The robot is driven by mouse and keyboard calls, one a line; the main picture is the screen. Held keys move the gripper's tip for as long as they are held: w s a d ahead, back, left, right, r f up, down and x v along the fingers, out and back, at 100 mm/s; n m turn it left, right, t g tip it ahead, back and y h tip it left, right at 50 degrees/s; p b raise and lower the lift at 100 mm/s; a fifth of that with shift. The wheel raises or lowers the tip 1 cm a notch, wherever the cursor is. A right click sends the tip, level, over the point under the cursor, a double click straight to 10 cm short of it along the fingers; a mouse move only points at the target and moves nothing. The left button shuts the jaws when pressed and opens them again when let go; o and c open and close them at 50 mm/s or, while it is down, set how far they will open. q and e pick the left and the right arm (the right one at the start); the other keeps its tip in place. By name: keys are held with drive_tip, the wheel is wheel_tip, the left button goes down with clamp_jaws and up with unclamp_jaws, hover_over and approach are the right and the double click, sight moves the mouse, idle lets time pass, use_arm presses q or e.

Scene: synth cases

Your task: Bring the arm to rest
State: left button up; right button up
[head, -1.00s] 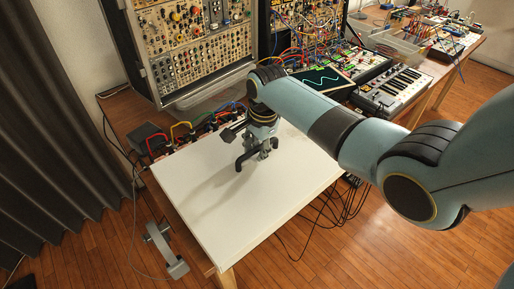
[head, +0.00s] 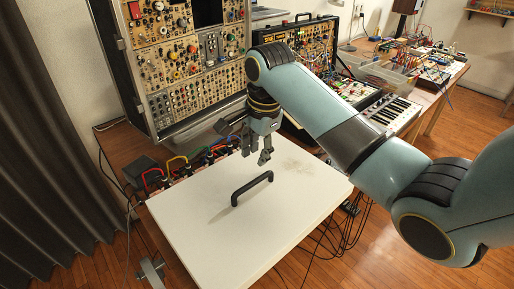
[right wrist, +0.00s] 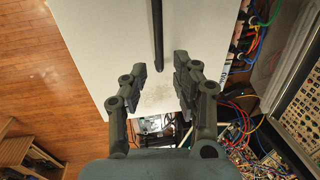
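My right gripper (head: 256,156) hangs above the far part of a white board (head: 215,230), its fingers apart with nothing between them. In the right wrist view the open right gripper (right wrist: 163,75) shows from behind. A black bar handle (head: 252,188) stands on the board, nearer the front than the gripper and apart from it. The handle also shows in the right wrist view (right wrist: 157,35), beyond the fingertips. My left gripper is not in view.
A tall synth case (head: 195,75) stands behind the board, with coloured cables (head: 175,165) between them. A keyboard (head: 390,110) and a clear bin (head: 378,75) are at the back right. Black cables (head: 345,225) hang at the board's right. Wooden floor is clear at lower right.

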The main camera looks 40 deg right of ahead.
drive_tip(key=shift+r, duration=0.4)
drive_tip(key=shift+s, duration=0.1)
drive_tip(key=s+a+r+n+t, duration=0.1)
drive_tip(key=s+a+r+n, duration=0.1)
drive_tip(key=s+n, duration=0.85)
drive_tip(key=s+a+r+n+t, duration=0.1)
drive_tip(key=s+a+n, duration=0.1)
drive_tip(key=s+n, duration=0.9)
drive_tip(key=s+d+f+m+b, duration=0.1)
drive_tip(key=f+b, duration=0.2)
drive_tip(key=f, duration=0.9)
drive_tip(key=s+d+f+m+g+h+b, duration=0.1)
drive_tip(key=s+f+b, duration=0.15)
drive_tip(key=f, duration=0.85)
drive_tip(key=s+d+f+m+b, duration=0.15)
drive_tip(key=f+b, duration=0.25)
drive_tip(key=f, duration=0.8)
drive_tip(key=s+f+g+b, duration=0.1)
drive_tip(key=s+f+b, duration=0.3)
drive_tip(key=s+f, duration=0.5)
drive_tip(key=s+f+g+b, duration=0.1)
drive_tip(key=s+f+b, duration=0.4)
drive_tip(key=s+f, duration=0.4)
wheel_tip(320, 180, down, 8)
drive_tip(key=shift+d+r, duration=0.1)
drive_tip(key=shift+d, duration=0.2)
